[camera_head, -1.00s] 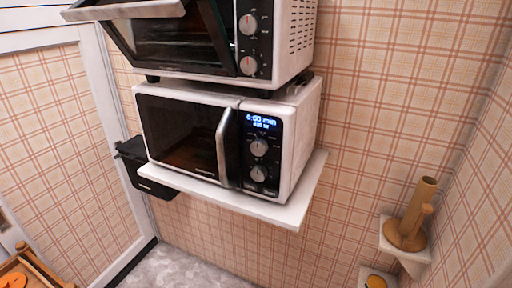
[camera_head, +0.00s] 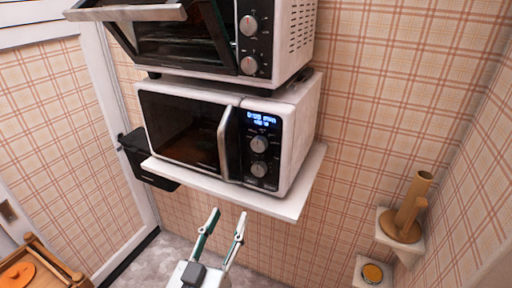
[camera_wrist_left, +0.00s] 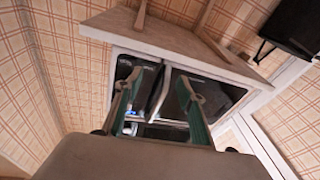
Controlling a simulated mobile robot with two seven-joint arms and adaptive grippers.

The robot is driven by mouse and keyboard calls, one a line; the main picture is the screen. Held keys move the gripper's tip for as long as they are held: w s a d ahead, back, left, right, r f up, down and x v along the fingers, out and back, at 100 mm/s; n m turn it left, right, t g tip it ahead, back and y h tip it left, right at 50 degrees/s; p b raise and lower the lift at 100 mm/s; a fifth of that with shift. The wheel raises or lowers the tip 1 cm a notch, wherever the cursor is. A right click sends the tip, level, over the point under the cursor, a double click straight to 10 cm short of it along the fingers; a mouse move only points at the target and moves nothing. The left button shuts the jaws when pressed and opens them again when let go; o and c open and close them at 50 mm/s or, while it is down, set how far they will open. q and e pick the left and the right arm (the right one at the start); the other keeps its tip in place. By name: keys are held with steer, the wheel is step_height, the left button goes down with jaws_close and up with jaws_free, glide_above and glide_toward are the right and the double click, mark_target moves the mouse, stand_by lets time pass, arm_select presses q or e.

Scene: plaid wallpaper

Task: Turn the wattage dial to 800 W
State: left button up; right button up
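A white microwave (camera_head: 296,128) with a black front stands on a white wall shelf (camera_head: 290,207). Its panel has a lit blue display (camera_head: 261,120), an upper dial (camera_head: 259,144) and a lower dial (camera_head: 259,169). The print around the dials is too small to read, so I cannot tell which sets the wattage or where it points. My left gripper (camera_head: 228,214) is open and empty, below and in front of the shelf, apart from the dials. In the left wrist view its two spread fingers (camera_wrist_left: 160,80) stand before the microwave front, which looks upside down. My right gripper is not in view.
A toaster oven (camera_head: 294,40) with its door hanging open stands on top of the microwave. The microwave handle (camera_head: 228,145) juts out left of the dials. A black box (camera_head: 146,165) is left of the shelf. A wooden holder (camera_head: 406,218) sits on a small shelf at right.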

arm_select(q)
steer(key=t+h, duration=0.2)
glide_toward(258, 149)
steer(key=p+x, duration=0.2)
steer(key=x, duration=0.5)
steer(key=shift+s+r+p, duration=0.1)
steer(key=shift+p, duration=0.25)
steer(key=shift+x, duration=0.85)
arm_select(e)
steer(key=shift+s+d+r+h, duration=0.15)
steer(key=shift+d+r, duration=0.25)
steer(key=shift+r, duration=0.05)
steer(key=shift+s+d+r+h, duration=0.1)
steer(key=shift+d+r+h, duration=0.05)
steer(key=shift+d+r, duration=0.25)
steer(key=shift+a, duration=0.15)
arm_select(q)
steer(key=c, duration=1.1)
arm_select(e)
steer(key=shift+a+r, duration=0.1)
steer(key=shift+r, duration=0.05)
